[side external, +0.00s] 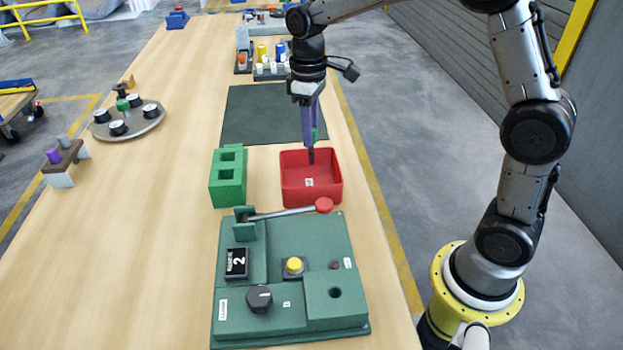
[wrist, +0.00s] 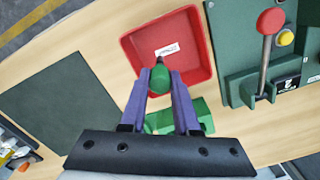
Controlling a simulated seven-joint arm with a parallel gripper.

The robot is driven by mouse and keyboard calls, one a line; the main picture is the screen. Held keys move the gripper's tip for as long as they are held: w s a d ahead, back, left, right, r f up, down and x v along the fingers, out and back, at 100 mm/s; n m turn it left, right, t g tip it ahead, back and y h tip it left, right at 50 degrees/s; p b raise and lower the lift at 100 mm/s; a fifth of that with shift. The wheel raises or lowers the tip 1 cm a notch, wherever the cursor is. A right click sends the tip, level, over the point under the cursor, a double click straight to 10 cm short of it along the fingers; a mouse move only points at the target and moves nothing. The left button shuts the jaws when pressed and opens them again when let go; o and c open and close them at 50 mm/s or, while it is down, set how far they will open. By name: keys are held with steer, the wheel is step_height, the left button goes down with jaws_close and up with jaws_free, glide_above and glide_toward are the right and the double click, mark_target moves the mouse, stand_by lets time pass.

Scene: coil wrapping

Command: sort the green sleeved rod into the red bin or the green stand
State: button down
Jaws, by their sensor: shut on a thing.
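My gripper (side external: 312,125) has purple fingers and is shut on the green sleeved rod (wrist: 160,79). The rod hangs between the fingertips, and its dark lower end (side external: 311,156) shows in the side view. The red bin (side external: 325,187) is an open square tray with a white label. The rod is over the bin's far part in the side view; I cannot tell whether its tip is below the rim. No other thing shows in the bin. The green stand (side external: 228,187), a block with square openings, is just left of the bin. In the wrist view the fingers partly cover the stand (wrist: 190,112).
A green machine (side external: 290,320) with a red-knobbed lever (side external: 323,205) stands close in front of the bin. A dark mat (side external: 250,115) lies behind. A round tray (side external: 128,122) with several spools is at left. The table's middle left is clear.

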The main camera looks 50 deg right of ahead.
mark_target(315, 143)
steer(key=shift+s+d+r, duration=0.15)
steer(key=shift+s+r, duration=0.3)
steer(key=shift+r, duration=0.15)
steer(key=shift+f, duration=2.85)
steer(key=c, duration=0.6)
jaws_free()
steer(key=shift+o, duration=0.2)
step_height(315, 143, up, 13)
steer(key=shift+f, duration=0.2)
steer(key=shift+r, duration=0.65)
